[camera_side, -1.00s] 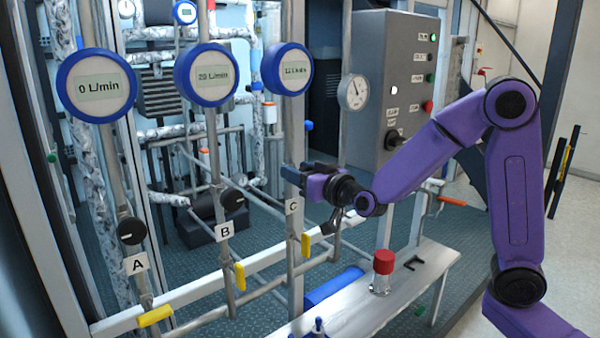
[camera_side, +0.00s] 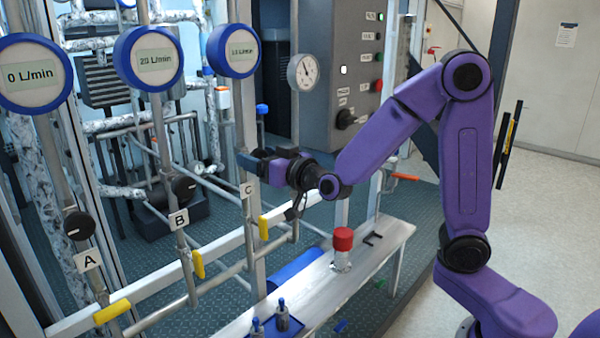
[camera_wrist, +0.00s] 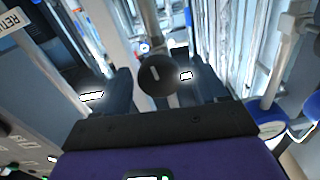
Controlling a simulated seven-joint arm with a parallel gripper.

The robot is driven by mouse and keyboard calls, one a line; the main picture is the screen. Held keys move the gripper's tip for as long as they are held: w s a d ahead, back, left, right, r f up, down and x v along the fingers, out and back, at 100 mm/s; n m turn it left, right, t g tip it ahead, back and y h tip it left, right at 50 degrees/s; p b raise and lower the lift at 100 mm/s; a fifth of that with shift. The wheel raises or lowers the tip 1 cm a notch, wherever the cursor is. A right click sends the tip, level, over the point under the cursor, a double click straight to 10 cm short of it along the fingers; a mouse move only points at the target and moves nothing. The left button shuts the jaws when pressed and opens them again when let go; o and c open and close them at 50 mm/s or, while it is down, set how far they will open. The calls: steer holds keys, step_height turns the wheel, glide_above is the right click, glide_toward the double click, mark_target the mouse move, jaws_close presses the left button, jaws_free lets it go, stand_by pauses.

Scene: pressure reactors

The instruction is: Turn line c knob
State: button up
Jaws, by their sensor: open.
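The line C knob (camera_wrist: 157,74) is a round black knob with a light pointer mark, seen in the wrist view between the two fingers of my gripper (camera_wrist: 155,88). The fingers are open, one on each side of it; I cannot tell whether they touch it. In the side view my gripper (camera_side: 252,158) is at the line C pipe, just above the C label (camera_side: 247,190), and hides the knob. The blue-rimmed line C flow display (camera_side: 233,50) is above; its number is too blurred to read surely.
The line A knob (camera_side: 79,226) and line B knob (camera_side: 184,188) are to the left, with displays reading 0 and 20 L/min. Yellow valve handles (camera_side: 198,264) are below. A red-capped bottle (camera_side: 342,250) stands on the bench. A grey control box (camera_side: 345,70) is behind.

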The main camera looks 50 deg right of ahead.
steer(key=s, duration=1.4)
steer(key=shift+s, duration=0.4)
stand_by(0.4)
stand_by(0.4)
steer(key=s+a+f+n+g+y, duration=0.9)
steer(key=s+a+g, duration=0.3)
steer(key=a, duration=0.1)
steer(key=s+d+f+n+g+h, duration=0.4)
steer(key=s+d+h, duration=0.4)
steer(key=d, duration=0.5)
steer(key=shift+s+d+g+h, duration=0.3)
steer(key=shift+s+d+g, duration=0.05)
steer(key=shift+s+g, duration=0.6)
